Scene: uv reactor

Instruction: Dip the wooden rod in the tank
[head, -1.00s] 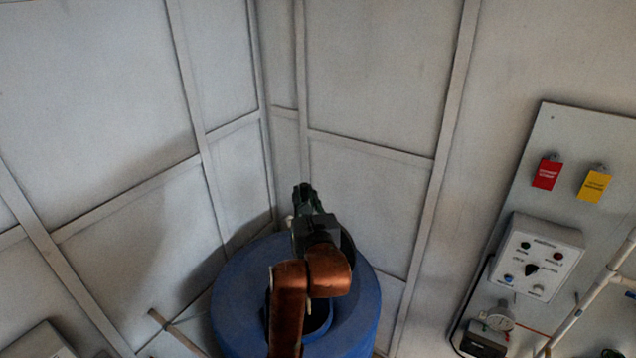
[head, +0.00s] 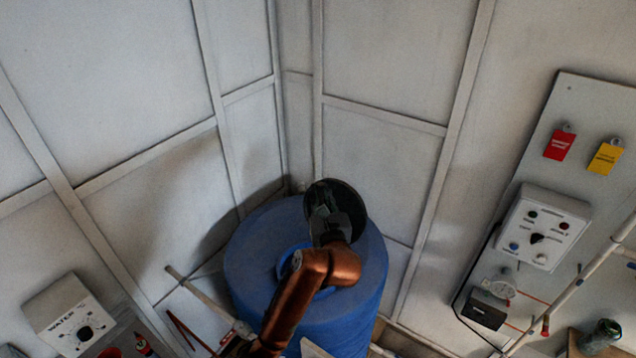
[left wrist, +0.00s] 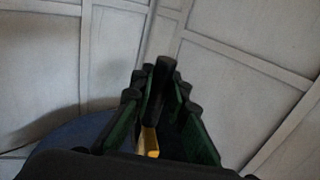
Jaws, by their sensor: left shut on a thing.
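The blue tank (head: 250,262) stands in the corner, with a raised round rim (head: 284,262) on its top partly hidden by my arm. My left gripper (head: 322,196) is above the back of the tank top, shut on a dark round lid-like disc (head: 347,199). In the left wrist view the gripper's fingers (left wrist: 163,95) close around a dark upright piece, with a small yellow strip (left wrist: 151,142) low between them that I cannot identify. A pale rod (head: 203,298), apparently the wooden rod, slants left of the tank, apart from the gripper. My right gripper is not in view.
Panelled walls meet behind the tank. At right a grey board carries a control box (head: 543,229), a red tag (head: 560,143), a yellow tag (head: 604,157) and pale pipes (head: 590,268). A white box marked WATER (head: 72,318) is at lower left.

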